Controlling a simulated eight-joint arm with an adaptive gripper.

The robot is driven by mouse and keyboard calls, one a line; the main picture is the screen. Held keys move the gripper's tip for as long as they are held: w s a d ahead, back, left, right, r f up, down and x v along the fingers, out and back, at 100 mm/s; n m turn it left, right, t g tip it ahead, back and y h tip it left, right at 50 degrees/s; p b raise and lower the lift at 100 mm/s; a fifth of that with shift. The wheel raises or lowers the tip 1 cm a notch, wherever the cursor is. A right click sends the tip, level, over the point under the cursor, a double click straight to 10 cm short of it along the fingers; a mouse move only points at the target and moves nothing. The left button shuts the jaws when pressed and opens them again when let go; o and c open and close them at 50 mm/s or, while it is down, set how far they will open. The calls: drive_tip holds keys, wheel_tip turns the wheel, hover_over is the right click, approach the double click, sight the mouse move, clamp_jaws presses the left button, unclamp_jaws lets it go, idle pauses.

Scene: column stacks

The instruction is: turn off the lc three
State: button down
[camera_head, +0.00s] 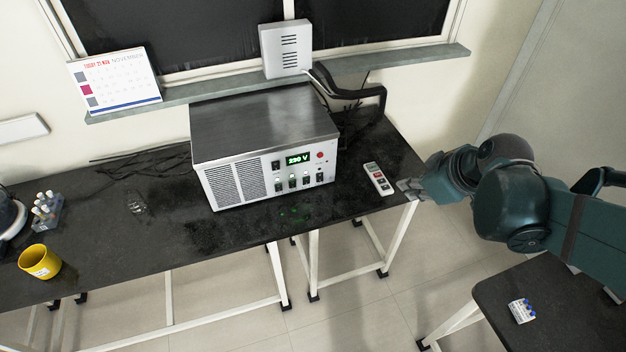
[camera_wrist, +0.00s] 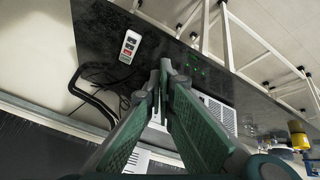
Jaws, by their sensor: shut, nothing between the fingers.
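A metal power unit (camera_head: 264,150) stands on the black bench, with a green display (camera_head: 298,159) reading about 230 V. A red button (camera_head: 320,155) and several small dark switches with green lights (camera_head: 293,183) sit on its front panel. No label reading "lc three" is legible, and I cannot tell which switch it names. My gripper (camera_head: 408,189) is at the bench's right end, right of the unit and apart from it. In the wrist view its fingers (camera_wrist: 165,72) are shut and empty; part of the unit's front (camera_wrist: 218,113) shows behind them.
A white handset with coloured buttons (camera_head: 378,179) lies between the unit and my gripper; it also shows in the wrist view (camera_wrist: 129,46). Black cables (camera_head: 350,90) run behind the unit. A yellow mug (camera_head: 39,262) and vial rack (camera_head: 46,212) stand far left.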

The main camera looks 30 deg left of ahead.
sight(306, 181)
drive_tip(key=a+f+n+g+y+p, duration=0.1)
drive_tip(key=a+f+n, duration=0.4)
drive_tip(key=a, duration=0.5)
drive_tip(key=a+f+n+g+y+p, duration=0.1)
drive_tip(key=a+f+n, duration=0.4)
drive_tip(key=a, duration=0.6)
drive_tip(key=shift+w+f+n+g+y, duration=0.2)
drive_tip(key=shift+n+g+y, duration=0.25)
drive_tip(key=shift+g, duration=0.35)
drive_tip(key=shift+a, duration=0.1)
drive_tip(key=b+x, duration=0.1)
drive_tip(key=x, duration=0.8)
drive_tip(key=shift+a+f, duration=0.15)
drive_tip(key=shift+f, duration=0.2)
drive_tip(key=shift+w+a+b, duration=0.3)
drive_tip(key=shift+w+a, duration=0.4)
drive_tip(key=shift+w, duration=0.05)
drive_tip(key=shift+w+a+r, duration=0.2)
drive_tip(key=shift+w+a, duration=0.5)
drive_tip(key=shift+a, duration=0.05)
